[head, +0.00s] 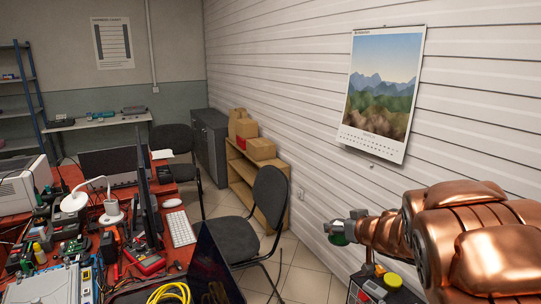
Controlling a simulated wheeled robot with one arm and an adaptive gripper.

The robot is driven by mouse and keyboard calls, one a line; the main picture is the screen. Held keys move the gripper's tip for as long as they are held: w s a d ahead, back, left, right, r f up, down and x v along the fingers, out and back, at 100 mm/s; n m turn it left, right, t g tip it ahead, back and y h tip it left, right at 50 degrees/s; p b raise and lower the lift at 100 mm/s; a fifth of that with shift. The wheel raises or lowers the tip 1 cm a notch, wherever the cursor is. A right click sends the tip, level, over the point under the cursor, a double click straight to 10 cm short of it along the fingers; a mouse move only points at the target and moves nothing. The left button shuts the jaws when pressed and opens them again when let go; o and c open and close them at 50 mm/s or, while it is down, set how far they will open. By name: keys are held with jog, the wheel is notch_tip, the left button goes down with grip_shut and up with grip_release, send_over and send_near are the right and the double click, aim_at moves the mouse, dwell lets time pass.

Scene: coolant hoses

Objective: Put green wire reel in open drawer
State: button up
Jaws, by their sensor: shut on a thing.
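My gripper (344,228) is at the end of my copper-coloured arm, at the right of the head view. It is shut on a small green thing, which appears to be the green wire reel (338,239). Only a green edge of the reel shows under and between the fingers. The reel is held in the air, in front of the white slatted wall. I cannot make out an open drawer in this view.
A red desk (180,249) crowded with electronics, a monitor and a yellow cable coil (168,292) is at left. A black chair (255,225) stands in the middle by a wooden shelf (240,178). A black item with yellow parts (375,288) lies below my gripper.

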aim_at(329, 238)
jog(key=shift+a, duration=0.4)
jog(key=shift+w+a+f, duration=0.3)
jog(key=shift+f, duration=0.35)
jog(key=shift+m+h, duration=0.6)
jog(key=f, duration=0.1)
jog(key=w+f, duration=0.1)
jog(key=f, duration=0.1)
jog(key=a+f, duration=0.1)
jog(key=shift+w+f, duration=0.25)
jog(key=shift+w, duration=0.05)
jog(key=shift+d+f+m+h, duration=0.8)
jog(key=shift+f+m+h, duration=0.35)
jog(key=shift+f, duration=2.6)
jog(key=shift+t, duration=0.3)
jog(key=v, duration=0.5)
jog(key=shift+s+r, duration=0.15)
jog(key=shift+s, duration=0.05)
jog(key=shift+a, duration=0.1)
